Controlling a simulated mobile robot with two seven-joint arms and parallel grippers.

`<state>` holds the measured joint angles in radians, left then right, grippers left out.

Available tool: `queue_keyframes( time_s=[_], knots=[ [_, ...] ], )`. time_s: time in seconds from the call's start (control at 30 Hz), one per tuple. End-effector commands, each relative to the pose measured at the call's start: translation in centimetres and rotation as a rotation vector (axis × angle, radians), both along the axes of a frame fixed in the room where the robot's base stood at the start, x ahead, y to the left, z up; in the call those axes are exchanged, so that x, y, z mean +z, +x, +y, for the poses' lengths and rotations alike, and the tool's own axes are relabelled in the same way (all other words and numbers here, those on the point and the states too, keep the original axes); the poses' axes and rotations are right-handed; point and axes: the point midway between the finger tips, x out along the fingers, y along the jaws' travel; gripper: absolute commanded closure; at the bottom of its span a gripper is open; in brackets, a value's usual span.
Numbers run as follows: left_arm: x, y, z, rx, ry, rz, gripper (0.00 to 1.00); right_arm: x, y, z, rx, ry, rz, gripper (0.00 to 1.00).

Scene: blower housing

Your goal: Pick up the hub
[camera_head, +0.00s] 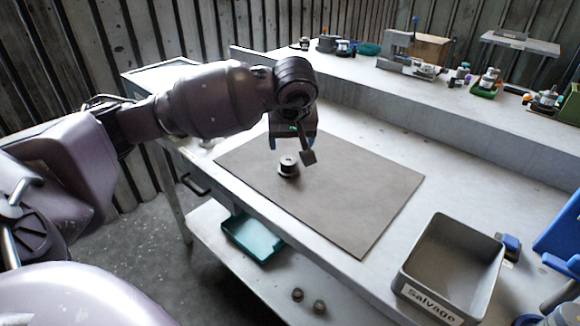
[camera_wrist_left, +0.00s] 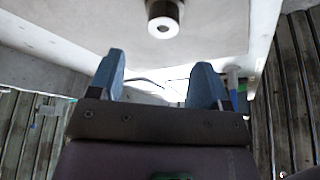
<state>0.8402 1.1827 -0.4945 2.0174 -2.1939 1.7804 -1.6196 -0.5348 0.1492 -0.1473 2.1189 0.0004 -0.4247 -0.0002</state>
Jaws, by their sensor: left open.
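The hub (camera_head: 288,167) is a small dark grey flanged cylinder with a hole in its top. It stands on the grey-brown mat (camera_head: 355,205) near the mat's left part. My left gripper (camera_head: 290,147) is above the hub and apart from it, with its jaws open and empty. In the left wrist view, the hub (camera_wrist_left: 163,22) shows at the top edge, partly cut off, beyond the two blue fingertips (camera_wrist_left: 157,80). The gap between the fingers is empty.
A grey bin labelled Salvage (camera_head: 425,303) stands at the table's front right. A raised shelf (camera_head: 430,95) at the back holds several small items. A teal tray (camera_head: 252,238) and two small round parts (camera_head: 308,300) lie on the lower shelf. The mat around the hub is clear.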

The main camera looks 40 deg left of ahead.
Motion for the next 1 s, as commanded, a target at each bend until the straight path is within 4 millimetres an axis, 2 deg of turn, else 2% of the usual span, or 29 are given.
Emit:
queue_keyframes(
  time_s=[0.03, 0.1, 0.37, 0.6, 0.73, 1.0],
  knots=[
    [-1.2, 0.2, 0.2, 0.002, -0.001, 0.007, 0.29, -0.3, -0.1, 0.0, 0.000, 0.001, 0.006, 0.57],
    [-2.1, 0.5, 0.4, 0.001, -0.003, 0.006, 0.29, -0.5, -0.2, 0.0, -0.001, 0.002, 0.009, 0.57],
    [-4.1, 0.9, 1.0, 0.001, -0.004, 0.004, 0.29, -0.8, -0.3, 0.0, -0.001, 0.000, 0.013, 0.57],
    [-7.3, 1.4, 1.8, 0.002, -0.005, 0.005, 0.29, -1.5, -0.6, -0.3, 0.003, -0.007, 0.027, 0.57],
    [-8.0, 1.7, 2.1, 0.002, -0.004, 0.003, 0.29, -1.6, -0.4, -0.4, 0.006, -0.009, 0.025, 0.57],
    [-8.0, 1.8, 2.1, 0.001, -0.003, 0.000, 0.31, -1.4, -0.2, -0.4, 0.007, -0.010, 0.019, 0.57]
  ],
)
